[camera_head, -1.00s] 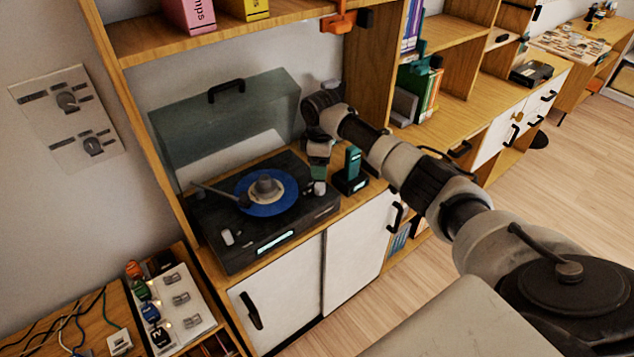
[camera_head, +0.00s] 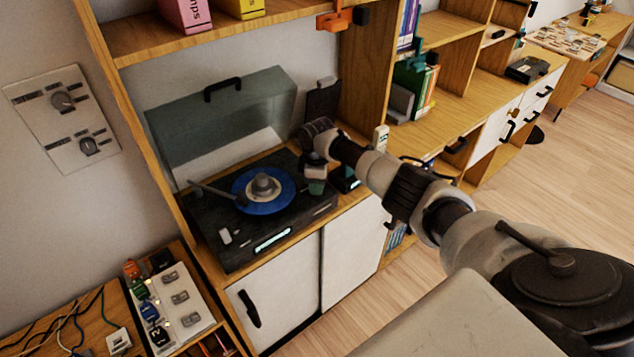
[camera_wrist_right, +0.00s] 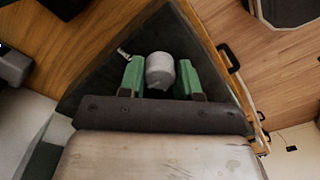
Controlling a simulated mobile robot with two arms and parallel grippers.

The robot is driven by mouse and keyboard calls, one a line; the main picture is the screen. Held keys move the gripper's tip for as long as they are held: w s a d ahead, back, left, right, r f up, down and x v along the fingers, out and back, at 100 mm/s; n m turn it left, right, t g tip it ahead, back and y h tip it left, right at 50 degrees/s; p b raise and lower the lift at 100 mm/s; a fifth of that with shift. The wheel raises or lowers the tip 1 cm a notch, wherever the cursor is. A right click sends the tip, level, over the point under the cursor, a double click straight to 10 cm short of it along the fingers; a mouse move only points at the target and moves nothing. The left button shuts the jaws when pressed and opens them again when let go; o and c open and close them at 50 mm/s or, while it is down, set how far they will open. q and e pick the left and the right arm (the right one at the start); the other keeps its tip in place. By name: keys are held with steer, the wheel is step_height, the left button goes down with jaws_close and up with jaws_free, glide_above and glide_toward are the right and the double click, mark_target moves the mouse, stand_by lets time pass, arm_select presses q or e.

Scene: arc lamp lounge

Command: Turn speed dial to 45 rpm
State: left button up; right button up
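The black turntable (camera_head: 215,250) stands on the wooden cabinet top with a blue record (camera_head: 265,197) on it and its tinted lid (camera_head: 225,115) raised. My right gripper (camera_head: 316,186) is over the deck's front right corner, pointing down, and hides the speed dial in the head view. In the right wrist view, a grey round dial (camera_wrist_right: 160,70) lies between the green fingers of my right gripper (camera_wrist_right: 161,75). The fingers are open, one on each side, with what looks like a narrow gap to the dial. I cannot read the dial's setting. My left gripper is not in view.
The tonearm (camera_head: 215,192) lies on the left of the deck. A dark handset stand (camera_head: 344,180) is close to the right of my gripper, partly hidden by my arm. Shelf uprights (camera_head: 358,90) stand behind. A lit switch panel (camera_head: 180,300) is at lower left.

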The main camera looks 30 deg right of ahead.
steer(key=c, duration=0.4)
